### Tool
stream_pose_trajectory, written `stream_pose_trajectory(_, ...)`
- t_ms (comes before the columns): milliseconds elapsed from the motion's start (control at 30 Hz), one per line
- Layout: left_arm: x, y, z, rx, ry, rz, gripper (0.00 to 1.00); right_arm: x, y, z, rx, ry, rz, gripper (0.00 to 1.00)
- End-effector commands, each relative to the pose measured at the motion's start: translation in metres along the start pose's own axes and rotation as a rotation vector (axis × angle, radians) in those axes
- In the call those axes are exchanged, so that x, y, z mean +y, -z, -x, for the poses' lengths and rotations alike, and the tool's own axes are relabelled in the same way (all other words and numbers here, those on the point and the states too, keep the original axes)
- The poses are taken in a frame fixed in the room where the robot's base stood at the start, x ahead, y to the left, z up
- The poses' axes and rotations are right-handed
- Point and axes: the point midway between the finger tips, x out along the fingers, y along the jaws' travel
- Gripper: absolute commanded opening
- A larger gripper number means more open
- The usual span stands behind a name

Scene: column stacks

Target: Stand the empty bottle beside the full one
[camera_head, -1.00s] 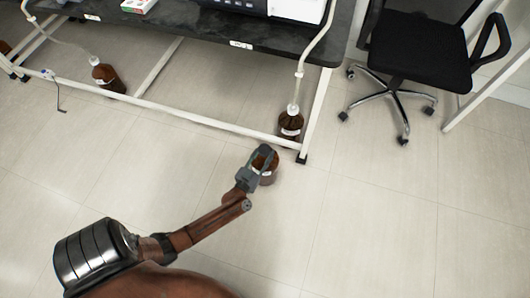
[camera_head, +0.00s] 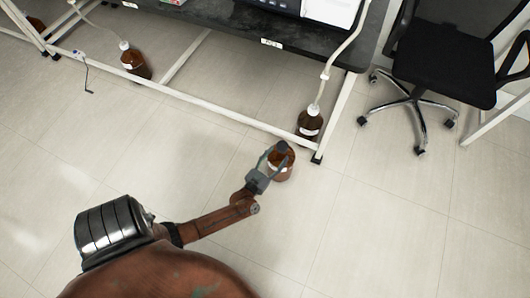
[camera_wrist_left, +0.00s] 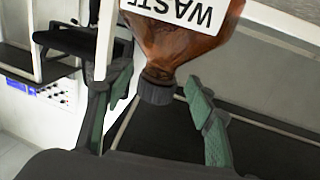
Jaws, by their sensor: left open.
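A brown bottle (camera_head: 281,172) with a dark cap stands on the floor in front of the desk frame. In the left wrist view an amber bottle (camera_wrist_left: 180,42) shows upside down with a white WASTE label, its dark cap between my fingers. My left gripper (camera_head: 277,156) is at the top of the bottle; its fingers (camera_wrist_left: 158,92) are open, one on each side of the cap, with gaps. Another brown bottle (camera_head: 310,125) with a white top and tube stands just behind, by the desk leg. I cannot tell how full either is. My right gripper is not in view.
A white desk frame bar (camera_head: 215,112) runs low behind the near bottle, ending at a leg (camera_head: 332,118). A third brown bottle (camera_head: 135,64) with a tube stands at the left. A black chair (camera_head: 440,65) is at the right. The front floor is clear.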

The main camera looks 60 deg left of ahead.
Motion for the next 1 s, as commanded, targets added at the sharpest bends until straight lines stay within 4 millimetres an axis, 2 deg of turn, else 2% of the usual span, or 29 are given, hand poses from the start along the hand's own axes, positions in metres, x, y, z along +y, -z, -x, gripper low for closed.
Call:
stream_pose_trajectory(33,0.000,0.006,0.010,0.003,0.000,0.002,0.51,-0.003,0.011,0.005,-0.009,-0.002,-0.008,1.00)
stream_pose_trajectory(67,0.001,0.006,0.016,0.003,0.000,0.002,0.51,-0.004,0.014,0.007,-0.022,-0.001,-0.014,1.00)
stream_pose_trajectory(200,0.000,0.005,0.042,0.002,0.000,0.001,0.51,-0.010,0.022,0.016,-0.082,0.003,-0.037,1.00)
stream_pose_trajectory(400,0.000,0.003,0.068,0.002,0.001,0.002,0.51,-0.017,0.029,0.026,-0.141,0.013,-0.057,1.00)
stream_pose_trajectory(767,0.001,0.000,0.078,-0.001,-0.003,0.001,0.51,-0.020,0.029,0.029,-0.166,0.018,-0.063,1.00)
stream_pose_trajectory(867,0.009,-0.004,0.089,-0.032,-0.047,0.008,0.51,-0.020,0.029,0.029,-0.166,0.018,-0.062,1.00)
stream_pose_trajectory(967,0.032,-0.011,0.120,-0.120,-0.161,0.024,0.51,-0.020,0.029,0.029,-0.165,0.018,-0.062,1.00)
stream_pose_trajectory(1000,0.045,-0.015,0.141,-0.174,-0.221,0.031,0.51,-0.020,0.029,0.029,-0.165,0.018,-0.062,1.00)
